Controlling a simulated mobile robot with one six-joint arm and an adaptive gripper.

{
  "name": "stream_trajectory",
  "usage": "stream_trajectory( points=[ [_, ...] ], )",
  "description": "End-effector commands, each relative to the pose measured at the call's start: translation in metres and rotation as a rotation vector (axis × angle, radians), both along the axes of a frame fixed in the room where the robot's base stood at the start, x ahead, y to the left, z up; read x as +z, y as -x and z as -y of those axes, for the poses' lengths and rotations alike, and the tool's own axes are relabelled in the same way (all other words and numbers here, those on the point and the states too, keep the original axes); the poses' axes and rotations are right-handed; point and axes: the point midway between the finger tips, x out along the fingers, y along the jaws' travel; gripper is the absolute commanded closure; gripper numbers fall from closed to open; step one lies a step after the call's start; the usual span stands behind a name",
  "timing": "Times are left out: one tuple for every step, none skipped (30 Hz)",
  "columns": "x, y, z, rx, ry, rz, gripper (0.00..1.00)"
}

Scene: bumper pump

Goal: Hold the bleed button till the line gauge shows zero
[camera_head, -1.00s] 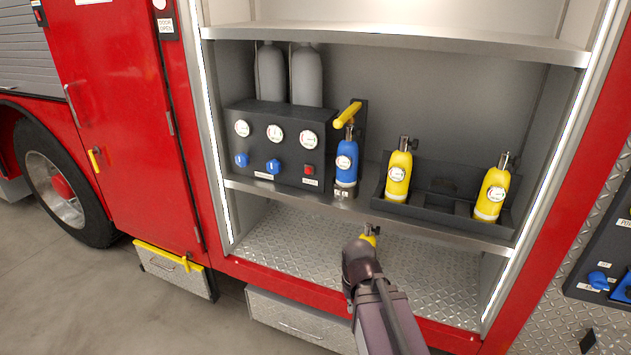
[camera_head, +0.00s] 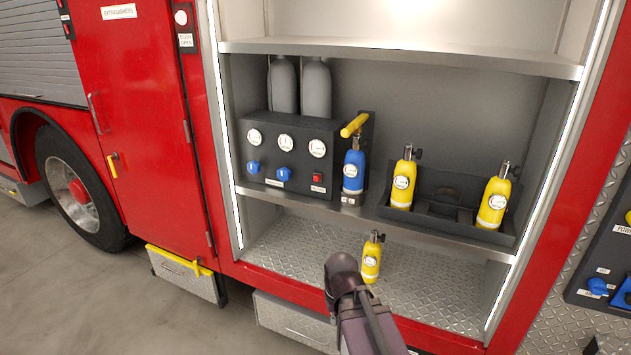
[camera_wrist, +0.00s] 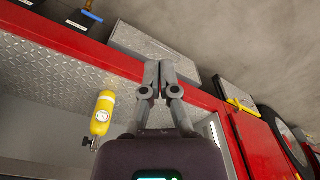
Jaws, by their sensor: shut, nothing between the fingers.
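The dark control panel (camera_head: 285,165) stands on the shelf, with three round white gauges across its top. A small red button (camera_head: 317,177), with a label too small to read, sits at its lower right below the right gauge (camera_head: 317,148). I cannot read which gauge is the line gauge, nor its needle. My arm's wrist end (camera_head: 342,268) is low and in front of the compartment, below and apart from the panel; its fingers are hidden there. In the wrist view my gripper (camera_wrist: 158,78) is shut and empty, and the panel is out of that view.
Two blue knobs (camera_head: 269,171) sit left of the button. A blue bottle (camera_head: 353,172) stands right of the panel, under a yellow lever (camera_head: 354,125). Two yellow bottles stand in a dark rack (camera_head: 445,200). Another yellow bottle (camera_head: 371,262) stands on the lower deck near my wrist.

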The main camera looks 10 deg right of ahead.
Motion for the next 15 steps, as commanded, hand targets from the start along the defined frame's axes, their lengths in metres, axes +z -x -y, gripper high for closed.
stream_trajectory(
  points=[
    [0.0, -0.01, -0.002, 0.003, -0.012, 0.021, 1.0],
    [0.0, -0.016, -0.003, 0.008, -0.021, 0.036, 1.0],
    [0.0, -0.025, -0.004, 0.012, -0.036, 0.061, 1.0],
    [0.0, -0.033, -0.007, 0.013, -0.048, 0.083, 1.0],
    [0.001, -0.042, -0.009, 0.015, -0.063, 0.107, 1.0],
    [0.002, -0.055, -0.013, 0.017, -0.084, 0.143, 1.0],
    [0.003, -0.066, -0.016, 0.018, -0.102, 0.174, 1.0],
    [0.004, -0.077, -0.02, 0.019, -0.12, 0.207, 1.0],
    [0.007, -0.094, -0.024, 0.017, -0.146, 0.254, 1.0],
    [0.009, -0.106, -0.028, 0.014, -0.167, 0.291, 1.0],
    [0.012, -0.12, -0.032, 0.012, -0.188, 0.329, 1.0],
    [0.016, -0.138, -0.036, 0.007, -0.216, 0.382, 1.0],
    [0.02, -0.151, -0.04, 0.002, -0.238, 0.423, 1.0],
    [0.024, -0.165, -0.043, -0.004, -0.258, 0.464, 1.0],
    [0.03, -0.182, -0.046, -0.014, -0.286, 0.519, 1.0]
  ],
)
